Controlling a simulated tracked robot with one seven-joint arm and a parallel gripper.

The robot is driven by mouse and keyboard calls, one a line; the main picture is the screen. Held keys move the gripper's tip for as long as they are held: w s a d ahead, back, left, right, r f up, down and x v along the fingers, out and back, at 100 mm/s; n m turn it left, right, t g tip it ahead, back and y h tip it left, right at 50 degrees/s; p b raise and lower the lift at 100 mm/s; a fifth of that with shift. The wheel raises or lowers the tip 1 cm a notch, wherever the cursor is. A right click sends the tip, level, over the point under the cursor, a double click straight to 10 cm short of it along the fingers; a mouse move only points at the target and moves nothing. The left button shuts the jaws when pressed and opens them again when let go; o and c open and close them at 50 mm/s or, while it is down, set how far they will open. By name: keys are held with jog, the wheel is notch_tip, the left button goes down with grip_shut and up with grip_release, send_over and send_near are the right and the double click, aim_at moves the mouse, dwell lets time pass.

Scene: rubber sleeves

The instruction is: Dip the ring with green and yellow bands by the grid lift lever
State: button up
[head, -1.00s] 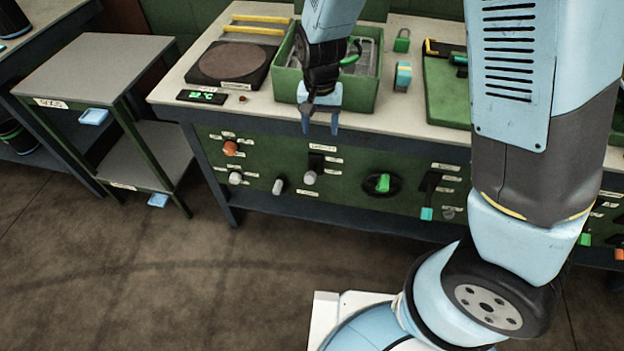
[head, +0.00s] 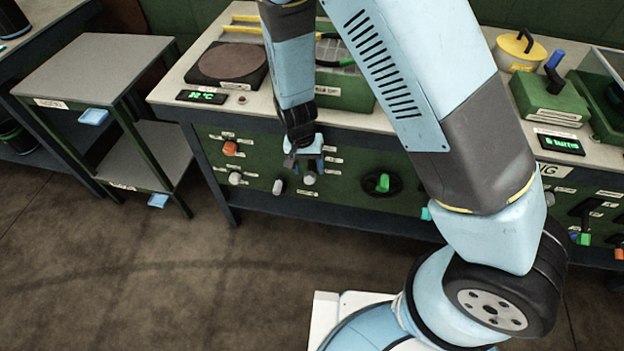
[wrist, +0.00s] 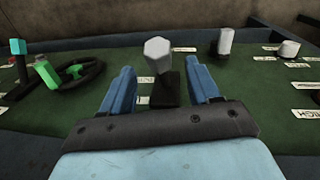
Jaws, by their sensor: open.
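My gripper (head: 304,163) is open, low in front of the green front panel. In the wrist view its blue fingers (wrist: 161,88) stand apart, with a lever's grey knob (wrist: 157,54) beyond and between them; the fingers do not visibly grip it. The same knob (head: 310,178) shows just below the gripper in the head view; its label is unreadable. A green basin (head: 352,98) with a metal grid stands above on the bench, partly behind my arm. A dark curved piece with some green (head: 331,37) shows at the basin; I cannot tell if it is the banded ring.
Other grey knobs (head: 235,178), an orange knob (head: 230,148) and a green handwheel (head: 383,184) stick out of the panel nearby. A round dark plate (head: 230,63) is left of the basin. A two-level side table (head: 97,68) stands left. The floor in front is clear.

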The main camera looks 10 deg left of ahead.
aim_at(312, 180)
jog(key=shift+d+f, duration=0.2)
jog(key=shift+f, duration=1.45)
jog(key=shift+d+f, duration=0.2)
jog(key=shift+f, duration=1.4)
jog(key=shift+c, duration=0.2)
grip_shut()
jog(key=shift+d, duration=0.1)
